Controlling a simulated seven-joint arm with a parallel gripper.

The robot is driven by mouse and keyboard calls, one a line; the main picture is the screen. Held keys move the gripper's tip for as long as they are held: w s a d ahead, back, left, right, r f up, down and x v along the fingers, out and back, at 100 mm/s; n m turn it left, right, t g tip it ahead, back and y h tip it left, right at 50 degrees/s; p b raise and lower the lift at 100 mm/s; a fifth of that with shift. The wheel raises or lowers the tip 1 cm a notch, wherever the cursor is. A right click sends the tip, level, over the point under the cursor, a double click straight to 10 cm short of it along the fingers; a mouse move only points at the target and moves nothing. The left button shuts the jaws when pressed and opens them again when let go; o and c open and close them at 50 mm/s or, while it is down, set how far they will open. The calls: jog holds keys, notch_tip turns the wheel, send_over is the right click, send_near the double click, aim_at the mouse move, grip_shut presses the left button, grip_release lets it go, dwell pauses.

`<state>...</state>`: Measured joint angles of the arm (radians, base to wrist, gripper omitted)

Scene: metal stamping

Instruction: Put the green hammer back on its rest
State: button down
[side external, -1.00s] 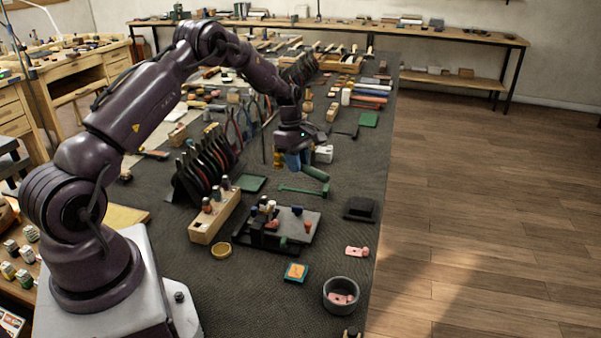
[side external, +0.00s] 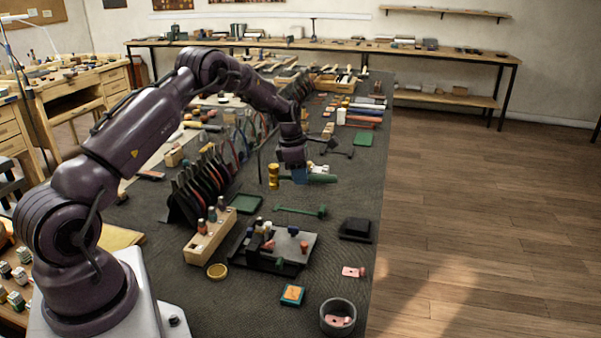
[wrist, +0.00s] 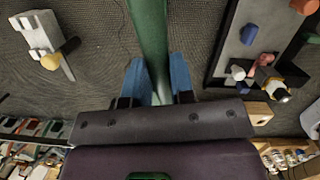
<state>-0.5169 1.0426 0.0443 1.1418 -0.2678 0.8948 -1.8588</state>
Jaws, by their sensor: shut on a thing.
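My gripper (side external: 299,176) has blue fingers and is shut on a green bar, the green hammer's visible part (side external: 322,178), held above the dark mat. In the wrist view the green hammer (wrist: 149,35) runs between the blue fingertips (wrist: 158,78) and out of the top of the picture; its head cannot be made out. A thin green piece with wider ends (side external: 300,210) lies on the mat below and in front of the gripper. It may be the rest, but I cannot tell for sure.
A gold cylinder (side external: 273,176) stands just left of the gripper. A green tray (side external: 246,204), a wooden block with bottles (side external: 208,236), a dark plate with small parts (side external: 300,243) and a black block (side external: 356,229) are nearer. Bare mat lies around the thin green piece.

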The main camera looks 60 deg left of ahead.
jog(key=shift+f, duration=3.1)
jog(key=shift+f, duration=0.5)
jog(key=c, duration=0.9)
grip_release()
jog(key=shift+f, duration=0.1)
